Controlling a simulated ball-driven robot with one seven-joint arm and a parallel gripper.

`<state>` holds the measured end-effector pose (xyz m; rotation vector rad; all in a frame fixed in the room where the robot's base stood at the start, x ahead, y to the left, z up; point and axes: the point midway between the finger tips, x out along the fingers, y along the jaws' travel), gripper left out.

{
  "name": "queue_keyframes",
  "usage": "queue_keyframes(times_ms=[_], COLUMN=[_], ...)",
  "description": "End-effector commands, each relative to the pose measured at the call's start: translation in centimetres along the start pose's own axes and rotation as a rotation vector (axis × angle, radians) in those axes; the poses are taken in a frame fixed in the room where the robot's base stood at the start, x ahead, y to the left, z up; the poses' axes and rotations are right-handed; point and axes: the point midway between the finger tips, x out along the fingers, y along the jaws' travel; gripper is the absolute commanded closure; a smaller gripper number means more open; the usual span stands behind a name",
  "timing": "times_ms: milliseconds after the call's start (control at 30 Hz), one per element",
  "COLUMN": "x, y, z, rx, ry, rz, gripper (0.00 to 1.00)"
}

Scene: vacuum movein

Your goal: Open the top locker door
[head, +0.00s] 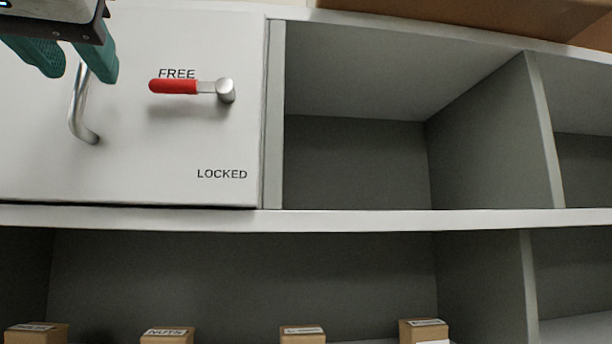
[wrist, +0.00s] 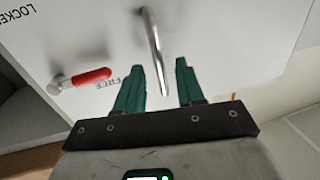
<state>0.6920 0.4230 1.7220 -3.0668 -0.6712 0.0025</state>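The white top locker door (head: 190,130) is closed flush with the shelf front at the upper left of the head view. A metal bar handle (head: 80,110) stands on it, and it also shows in the wrist view (wrist: 154,45). A red-gripped latch lever (head: 187,87) lies horizontal beside the word FREE, with LOCKED printed below; it also shows in the wrist view (wrist: 85,78). My gripper (head: 84,68) has green fingers at the upper part of the handle. In the wrist view my gripper (wrist: 157,75) is open, its fingers apart with the handle's end between them.
An open empty compartment (head: 355,150) lies right of the door, behind a vertical divider. Several small cardboard boxes, one labelled NUTS (head: 167,335), stand in the lower shelf. A brown box (head: 470,15) sits on top of the unit.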

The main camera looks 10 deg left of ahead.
Motion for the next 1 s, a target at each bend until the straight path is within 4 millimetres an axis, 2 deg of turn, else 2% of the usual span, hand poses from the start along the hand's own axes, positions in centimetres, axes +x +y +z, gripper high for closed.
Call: queue_keyframes(times_ms=[333,733,1000], x=[0.37,0.34,0.34], y=[-0.02,-0.01,-0.01], z=[0.04,0.03,0.02], rx=[0.000,0.000,0.000], ry=[0.000,0.000,0.000], rz=[0.000,0.000,0.000], gripper=[0.62,1.00,1.00])
